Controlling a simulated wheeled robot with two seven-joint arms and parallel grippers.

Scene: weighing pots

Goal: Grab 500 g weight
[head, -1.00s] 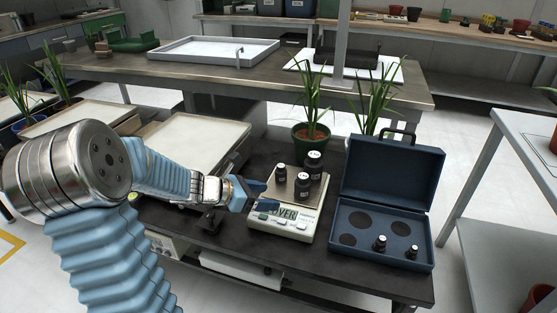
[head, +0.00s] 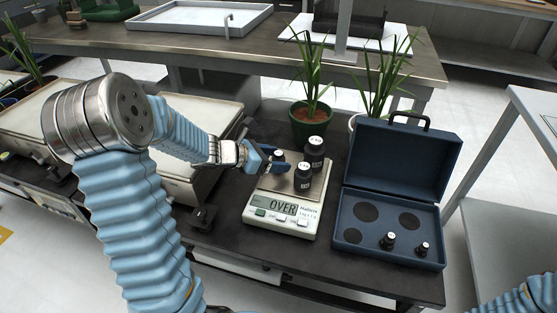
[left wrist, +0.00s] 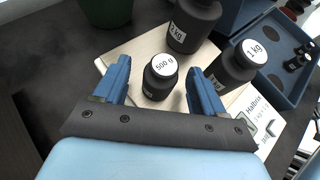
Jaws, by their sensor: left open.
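The 500 g weight (left wrist: 161,75), a small black bottle with a white labelled top, stands on the scale's pan. It also shows in the head view (head: 279,157), partly hidden by my left gripper. In the head view the left gripper (head: 271,164) reaches in from the left over the pan. A 1 kg weight (left wrist: 236,66) and a 2 kg weight (left wrist: 193,22) stand close by on the same pan. My right gripper is not in view.
The scale (head: 282,222) reads OVER. An open blue case (head: 390,255) to its right holds two small weights (head: 388,240) and has empty round recesses. Potted plants (head: 312,122) stand behind. Part of my right arm shows at the lower right.

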